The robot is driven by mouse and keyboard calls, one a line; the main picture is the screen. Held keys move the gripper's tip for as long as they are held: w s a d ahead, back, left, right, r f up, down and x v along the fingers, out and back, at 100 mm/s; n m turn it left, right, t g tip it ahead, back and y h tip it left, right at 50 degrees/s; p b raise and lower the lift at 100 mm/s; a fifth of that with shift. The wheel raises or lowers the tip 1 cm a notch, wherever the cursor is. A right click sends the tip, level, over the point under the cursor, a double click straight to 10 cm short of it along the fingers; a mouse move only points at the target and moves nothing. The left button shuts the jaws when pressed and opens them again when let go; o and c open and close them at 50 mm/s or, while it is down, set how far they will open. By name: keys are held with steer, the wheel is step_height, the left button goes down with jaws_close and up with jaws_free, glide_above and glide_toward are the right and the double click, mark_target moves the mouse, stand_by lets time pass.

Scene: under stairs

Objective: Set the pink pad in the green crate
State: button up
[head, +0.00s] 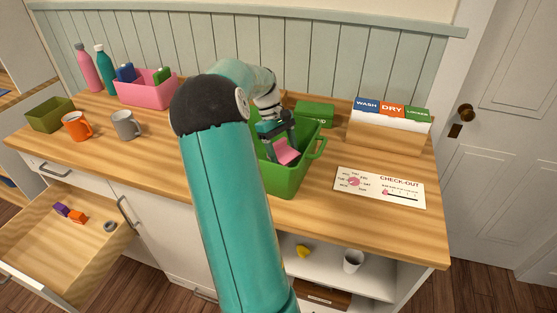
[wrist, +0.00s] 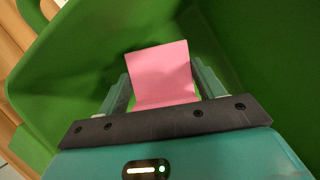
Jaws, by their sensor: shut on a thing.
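The pink pad (head: 288,155) is held at the end of my gripper (head: 276,138), inside the mouth of the green crate (head: 282,181). In the wrist view the pink pad (wrist: 160,74) sits between the two fingers of my gripper (wrist: 162,88), with the walls of the green crate (wrist: 70,60) around it. My gripper is shut on the pad. Whether the pad touches the crate floor cannot be told. My arm hides the left part of the crate in the head view.
A green box (head: 314,113) stands behind the crate. A wooden box with WASH and DRY cards (head: 386,133) and a CHECK-OUT card (head: 380,188) are to the right. A pink bin (head: 147,92), mugs and bottles stand left. An open drawer (head: 85,245) juts out at lower left.

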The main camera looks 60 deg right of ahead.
mark_target(283, 162)
steer(key=shift+d+f, duration=0.1)
steer(key=shift+f, duration=0.5)
steer(key=shift+a+f, duration=0.2)
steer(key=shift+f, duration=0.05)
steer(key=shift+d+f, duration=0.15)
steer(key=shift+f, duration=1.5)
steer(key=shift+f, duration=0.1)
steer(key=o, duration=1)
